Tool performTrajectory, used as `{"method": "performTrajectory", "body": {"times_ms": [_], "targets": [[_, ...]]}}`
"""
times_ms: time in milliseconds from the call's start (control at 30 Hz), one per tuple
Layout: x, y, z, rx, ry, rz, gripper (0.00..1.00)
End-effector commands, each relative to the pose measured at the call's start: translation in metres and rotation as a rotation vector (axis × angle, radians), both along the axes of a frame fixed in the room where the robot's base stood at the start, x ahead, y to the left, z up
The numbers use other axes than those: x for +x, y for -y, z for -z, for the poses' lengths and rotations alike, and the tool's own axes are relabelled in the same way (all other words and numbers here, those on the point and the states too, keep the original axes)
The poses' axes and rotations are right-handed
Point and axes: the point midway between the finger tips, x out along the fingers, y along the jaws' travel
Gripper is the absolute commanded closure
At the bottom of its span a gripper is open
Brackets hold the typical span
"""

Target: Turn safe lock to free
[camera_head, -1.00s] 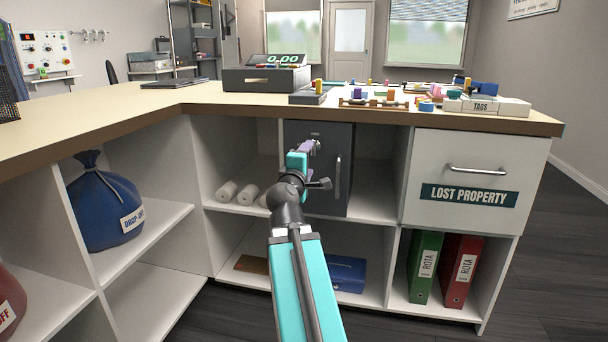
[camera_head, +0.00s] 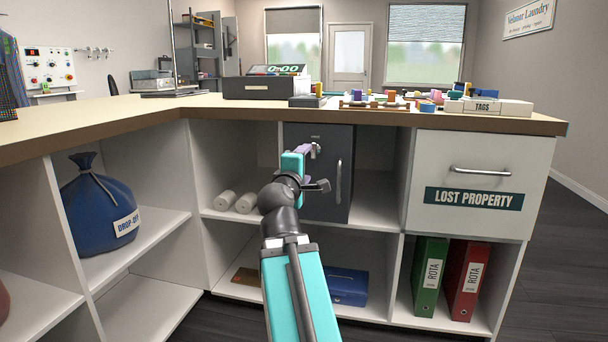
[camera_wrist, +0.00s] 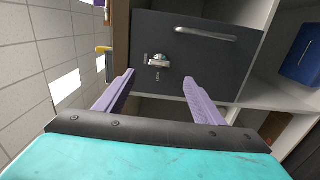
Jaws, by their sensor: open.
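The dark grey safe (camera_head: 330,190) stands in the upper middle cubby under the counter, its door shut, with a long vertical handle (camera_head: 339,182). The safe lock (camera_wrist: 159,61) is a small silver knob near the door's edge in the wrist view, with small lettering on the door beside it. The lettering is hard to read, one word looking like LOCK. My gripper (camera_wrist: 160,88) has its two purple fingers apart and empty. The knob lies beyond the fingertips, between them in the picture, and seems apart from them. In the head view my gripper (camera_head: 308,150) partly covers the safe's front.
The counter edge (camera_head: 370,117) runs just above the safe. Rolled white items (camera_head: 236,202) lie on the shelf left of it. A lost property drawer (camera_head: 480,185) is to the right. A blue box (camera_head: 347,287) and binders (camera_head: 430,278) sit below.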

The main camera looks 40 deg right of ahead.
Motion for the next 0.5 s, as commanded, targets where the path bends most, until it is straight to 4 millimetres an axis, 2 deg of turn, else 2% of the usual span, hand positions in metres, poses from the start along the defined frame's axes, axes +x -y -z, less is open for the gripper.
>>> {"method": "performTrajectory", "body": {"times_ms": [500], "targets": [[-0.0043, -0.0072, 0.0002, 0.002, 0.0, -0.001, 0.38]]}}
